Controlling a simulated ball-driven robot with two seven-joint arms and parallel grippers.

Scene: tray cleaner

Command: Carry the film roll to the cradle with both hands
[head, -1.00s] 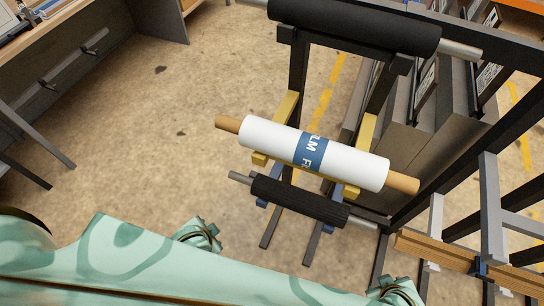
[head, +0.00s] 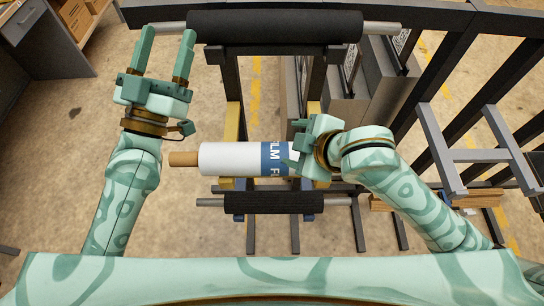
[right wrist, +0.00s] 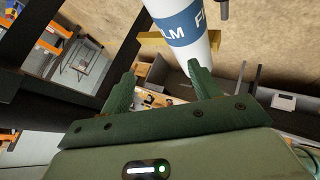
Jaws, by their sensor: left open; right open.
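The film roll (head: 228,158) is white with a blue printed band and a tan core end (head: 184,159) on its left. It lies level across yellow supports (head: 231,122) on a dark stand. My left gripper (head: 167,36) is open and empty, left of and beyond the roll's left end, fingers pointing away. My right gripper (head: 298,148) is open over the roll's right part and hides that end. In the right wrist view the roll (right wrist: 184,22) is beyond the open fingers (right wrist: 163,70), with nothing between them. I cannot tell which part is the cradle.
A black roller (head: 275,27) spans the far side of the stand. A smaller black roller (head: 272,203) lies nearer than the film roll. Dark rails and grey posts (head: 440,150) stand at the right. A desk (head: 40,40) is at the far left. Floor shows at the left.

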